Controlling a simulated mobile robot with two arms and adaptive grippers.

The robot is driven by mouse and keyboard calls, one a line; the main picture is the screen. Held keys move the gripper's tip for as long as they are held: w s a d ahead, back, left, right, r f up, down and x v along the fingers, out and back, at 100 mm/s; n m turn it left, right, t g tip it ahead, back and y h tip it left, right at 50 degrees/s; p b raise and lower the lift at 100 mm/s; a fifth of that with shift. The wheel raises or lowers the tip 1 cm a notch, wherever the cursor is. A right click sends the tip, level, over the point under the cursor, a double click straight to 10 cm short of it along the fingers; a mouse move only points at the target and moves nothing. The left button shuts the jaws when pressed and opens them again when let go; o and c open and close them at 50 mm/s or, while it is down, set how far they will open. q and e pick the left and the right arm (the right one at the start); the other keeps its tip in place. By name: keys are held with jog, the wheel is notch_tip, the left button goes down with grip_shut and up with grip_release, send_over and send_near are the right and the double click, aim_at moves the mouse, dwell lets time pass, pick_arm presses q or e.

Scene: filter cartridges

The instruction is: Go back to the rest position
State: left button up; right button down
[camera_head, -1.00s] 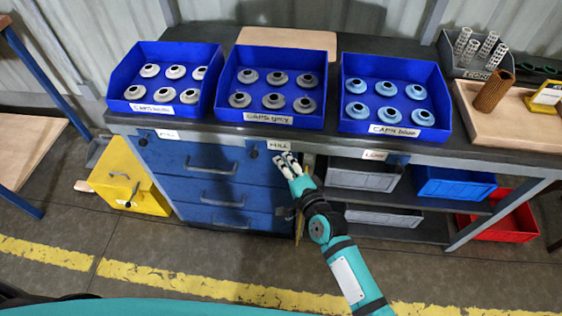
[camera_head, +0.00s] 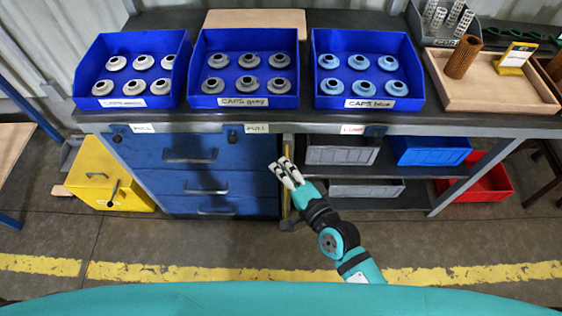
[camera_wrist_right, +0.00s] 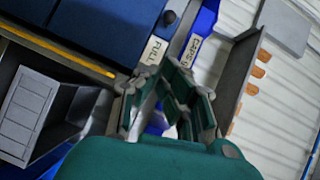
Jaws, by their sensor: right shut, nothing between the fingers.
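My right gripper (camera_head: 280,164) is in front of the bench, beside the right edge of the blue drawer cabinet (camera_head: 190,168). Its fingers are shut and hold nothing. In the right wrist view, the dark green fingers of the right gripper (camera_wrist_right: 170,88) show in front of the bench edge, with a "FULL" label (camera_wrist_right: 153,50) beyond them. My right arm reaches in from the lower right in the head view. My left gripper is not in view.
On the bench stand three blue trays of caps: white (camera_head: 130,103), grey (camera_head: 243,101) and blue (camera_head: 368,102). A wooden tray (camera_head: 500,95) is at right. Shelf bins (camera_head: 342,150) sit below the bench. A yellow box (camera_head: 95,175) stands left. Floor in front is clear.

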jog(key=s+d+f+n+g+h+p, duration=0.15)
jog(key=s+d+f, duration=0.25)
jog(key=f, duration=0.6)
jog(key=s+d+f+n+g+h, duration=0.2)
jog(key=s+d+f+n+g, duration=0.15)
jog(key=f, duration=0.55)
jog(key=s+d+f+n+g+h, duration=0.1)
jog(key=s+d+f+h, duration=0.2)
jog(key=f, duration=0.7)
jog(key=s+d+f+n+g, duration=0.2)
jog(key=s+d+f, duration=0.2)
jog(key=s, duration=0.4)
jog(key=s+d+f+n+g+h+p, duration=0.1)
jog(key=s+d+f, duration=0.3)
jog(key=s, duration=0.5)
jog(key=s+d+f+n+g+h, duration=0.1)
jog(key=s+d+f+n+g, duration=0.2)
jog(key=s, duration=0.6)
notch_tip(320, 180, down, 3)
jog(key=shift+s+d+r+g, duration=0.2)
jog(key=shift+d+g, duration=0.2)
jog(key=shift+d, duration=0.65)
jog(key=shift+w+h, duration=0.1)
jog(key=shift+h, duration=0.15)
